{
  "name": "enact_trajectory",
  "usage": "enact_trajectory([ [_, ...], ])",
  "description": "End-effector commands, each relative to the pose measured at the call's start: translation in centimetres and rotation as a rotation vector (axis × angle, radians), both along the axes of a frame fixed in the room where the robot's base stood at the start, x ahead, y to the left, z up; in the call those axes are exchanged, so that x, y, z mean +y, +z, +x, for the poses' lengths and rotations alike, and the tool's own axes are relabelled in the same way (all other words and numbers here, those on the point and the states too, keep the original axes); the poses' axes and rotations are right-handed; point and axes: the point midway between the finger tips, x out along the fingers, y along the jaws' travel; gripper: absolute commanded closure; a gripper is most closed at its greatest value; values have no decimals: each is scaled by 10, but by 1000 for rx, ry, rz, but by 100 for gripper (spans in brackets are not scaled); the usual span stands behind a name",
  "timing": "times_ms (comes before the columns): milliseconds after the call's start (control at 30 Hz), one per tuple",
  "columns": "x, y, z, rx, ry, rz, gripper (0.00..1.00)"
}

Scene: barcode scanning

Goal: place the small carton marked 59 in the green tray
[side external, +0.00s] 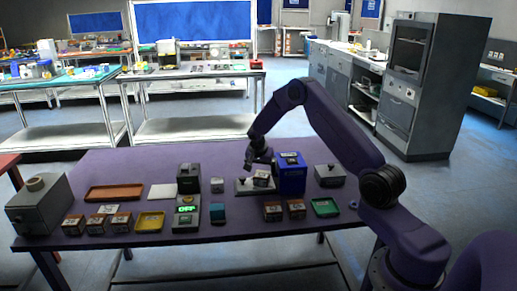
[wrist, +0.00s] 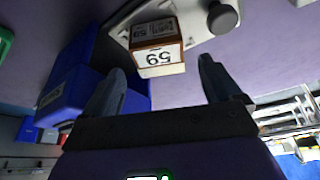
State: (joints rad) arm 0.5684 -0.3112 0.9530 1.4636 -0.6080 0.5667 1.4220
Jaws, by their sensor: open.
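The small carton marked 59 (wrist: 158,55) is brown with a white label, and its number reads upside down in the wrist view. It rests on a pale plate with a dark knob (wrist: 222,17). In the side view the carton (side external: 261,178) sits on this plate (side external: 243,187), beside a blue box. My gripper (side external: 258,165) is just above the carton. In the wrist view its two fingers are apart, with the carton beyond and between their tips, not gripped. The green tray (side external: 325,207) lies at the table's right front and looks empty.
The blue box (side external: 291,175) stands close to the right of the plate. Two cartons (side external: 284,209) sit in front, left of the green tray. A grey device with a green display (side external: 186,212), a yellow tray (side external: 149,222) and more cartons (side external: 97,222) are further left.

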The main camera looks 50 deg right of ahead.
Motion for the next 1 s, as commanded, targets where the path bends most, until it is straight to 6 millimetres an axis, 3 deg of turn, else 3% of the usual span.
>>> enact_trajectory([
  [500,34,96,-13,-2,1,0,9],
  [833,49,124,-18,4,15,1,9],
  [933,69,130,-20,18,83,7,9],
  [1000,93,136,-25,36,171,12,9],
])
